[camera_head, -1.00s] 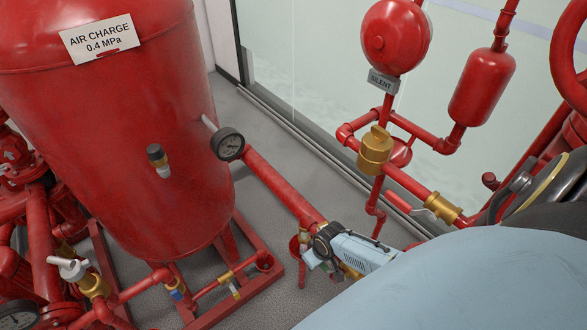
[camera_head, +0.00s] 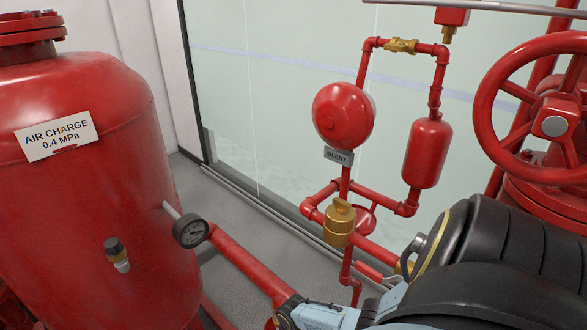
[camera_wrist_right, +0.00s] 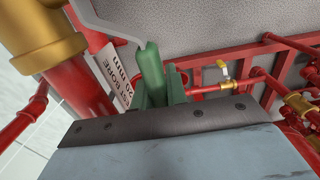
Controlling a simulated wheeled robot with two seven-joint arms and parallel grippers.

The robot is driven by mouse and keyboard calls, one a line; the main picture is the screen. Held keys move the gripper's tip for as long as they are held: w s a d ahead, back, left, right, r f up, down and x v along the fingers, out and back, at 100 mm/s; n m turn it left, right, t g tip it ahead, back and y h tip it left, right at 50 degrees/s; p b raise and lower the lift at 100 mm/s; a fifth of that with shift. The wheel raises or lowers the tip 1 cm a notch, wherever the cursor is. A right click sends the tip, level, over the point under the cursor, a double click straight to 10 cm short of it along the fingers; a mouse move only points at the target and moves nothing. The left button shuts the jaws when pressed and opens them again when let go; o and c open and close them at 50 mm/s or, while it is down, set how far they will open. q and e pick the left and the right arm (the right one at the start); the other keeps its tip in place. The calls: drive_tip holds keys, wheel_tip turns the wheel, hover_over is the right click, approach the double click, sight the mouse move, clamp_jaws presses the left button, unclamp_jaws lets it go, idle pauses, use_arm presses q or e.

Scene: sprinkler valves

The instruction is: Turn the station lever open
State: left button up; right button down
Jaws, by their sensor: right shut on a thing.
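My right gripper (camera_wrist_right: 153,92) is shut on the green grip of a lever (camera_wrist_right: 151,62) in the right wrist view. A bent grey arm runs from this grip to the upper left, beside a brass fitting (camera_wrist_right: 47,38) on a red pipe. A white label (camera_wrist_right: 116,72) reading "ST BORE 20 mm" hangs behind, partly hidden. In the head view, light-blue parts of my right arm show at the bottom edge; the fingertips and the lever cannot be made out there. My left gripper is in neither view.
A large red tank (camera_head: 85,200) with a gauge (camera_head: 190,231) stands left. A red bell (camera_head: 343,114), a brass valve (camera_head: 340,221) and a red handwheel (camera_head: 500,120) stand centre and right.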

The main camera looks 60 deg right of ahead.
drive_tip(key=c, duration=1.4)
unclamp_jaws()
drive_tip(key=shift+f, duration=0.1)
wheel_tip(320, 180, up, 14)
drive_tip(key=p, duration=0.6)
drive_tip(key=shift+f+p, duration=0.25)
drive_tip(key=shift+p, duration=0.05)
drive_tip(key=shift+w, duration=0.1)
